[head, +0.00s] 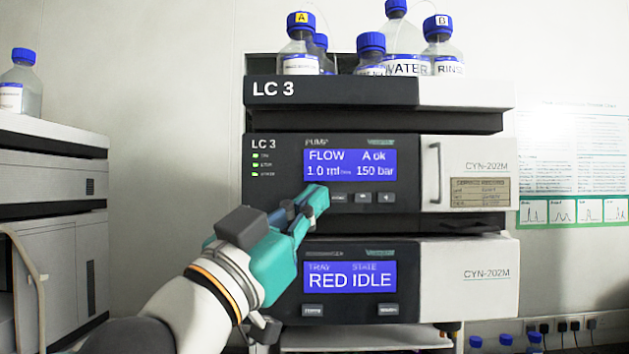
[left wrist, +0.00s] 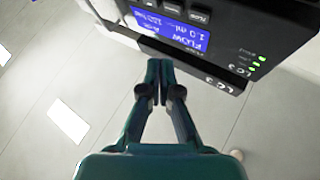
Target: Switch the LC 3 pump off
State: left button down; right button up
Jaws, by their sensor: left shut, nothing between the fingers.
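The LC 3 pump (head: 275,190) is the middle module of the stack. Its blue display (head: 350,165) reads FLOW 1.0 ml, A ok, 150 bar. Green lights (head: 255,164) are lit at its left. A row of small buttons lies under the display, with two showing clearly (head: 363,198); the leftmost part is hidden by my left gripper (head: 318,197). That gripper is shut and empty, its tips close to the pump's front at the button row. I cannot tell whether they touch. The pump also shows in the left wrist view (left wrist: 225,50), beyond the fingertips (left wrist: 160,68). My right gripper is not in view.
Below the pump is a module (head: 290,290) with a display reading RED IDLE and its own buttons. Bottles (head: 300,50) stand on the top module (head: 330,92). A handle (head: 435,172) sticks out at the pump's right. Another stack (head: 50,190) stands at the left.

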pick_arm(q)
jog(key=shift+w+p, duration=1.45)
jog(key=shift+w, duration=1.05)
jog(key=shift+w, duration=0.1)
jog(key=shift+w, duration=0.3)
